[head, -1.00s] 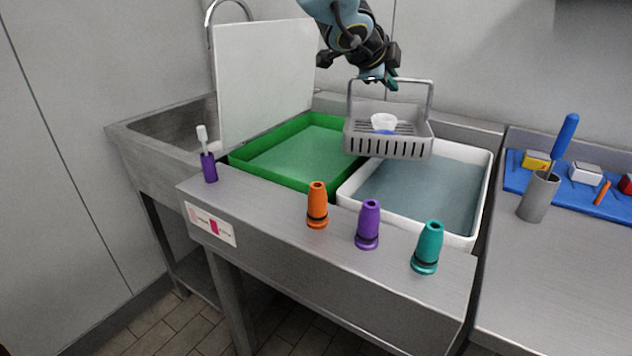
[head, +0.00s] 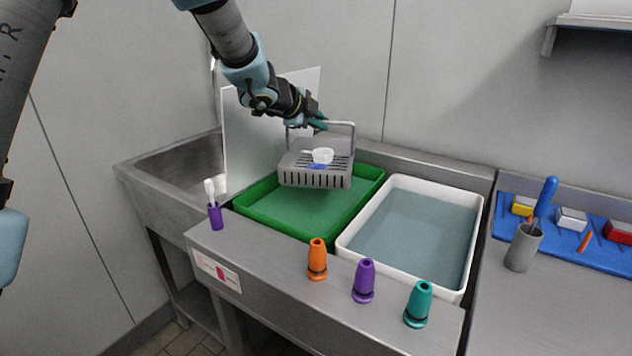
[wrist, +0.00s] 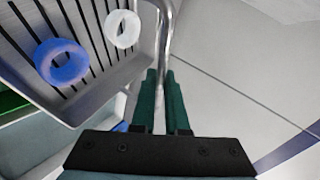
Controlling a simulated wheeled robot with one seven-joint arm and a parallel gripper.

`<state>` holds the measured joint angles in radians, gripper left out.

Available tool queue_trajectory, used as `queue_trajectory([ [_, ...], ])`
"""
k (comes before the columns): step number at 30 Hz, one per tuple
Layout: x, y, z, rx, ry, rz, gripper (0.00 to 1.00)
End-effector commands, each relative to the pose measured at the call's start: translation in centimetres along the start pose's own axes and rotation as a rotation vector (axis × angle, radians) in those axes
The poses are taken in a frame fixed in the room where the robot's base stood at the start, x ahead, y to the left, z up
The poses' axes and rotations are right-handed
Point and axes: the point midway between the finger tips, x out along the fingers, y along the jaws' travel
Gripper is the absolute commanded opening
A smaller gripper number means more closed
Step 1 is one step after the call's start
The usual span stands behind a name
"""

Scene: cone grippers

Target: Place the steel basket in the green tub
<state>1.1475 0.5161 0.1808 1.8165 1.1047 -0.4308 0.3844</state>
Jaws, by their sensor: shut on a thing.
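The steel basket (head: 315,180) is a grey slotted tray with a tall handle, hanging above the green tub (head: 262,222). A white ring-like piece (head: 322,155) and a blue one (head: 318,166) lie in it. They show in the wrist view as a white ring (wrist: 122,28) and a blue ring (wrist: 61,61). My gripper (head: 318,121) is shut on the basket's handle. In the wrist view its green fingers (wrist: 160,98) close around the handle bar (wrist: 165,45). The tub holds greenish liquid, and the basket hides part of its back.
A white tub (head: 350,245) with blue-grey liquid stands right of the green one. A white upright board (head: 235,130) stands behind left. Orange (head: 317,260), purple (head: 363,281) and teal (head: 418,304) cones stand on the front ledge. A purple holder (head: 215,216) stands at left.

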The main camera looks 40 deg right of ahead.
Motion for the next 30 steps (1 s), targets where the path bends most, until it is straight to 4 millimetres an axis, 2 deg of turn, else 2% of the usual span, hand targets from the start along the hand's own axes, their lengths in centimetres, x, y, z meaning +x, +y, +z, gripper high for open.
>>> queue_trajectory([
  [5, -0.2, -0.4, 1.2, 0.0, 0.0, -0.001, 0.0],
  [16, 1.6, 2.4, 1.9, 0.0, 0.002, 0.0, 0.0],
  [23, 3.6, 5.7, 2.7, -0.001, 0.001, 0.004, 0.0],
  [30, 6.3, 9.9, 3.8, 0.001, 0.001, 0.002, 0.0],
])
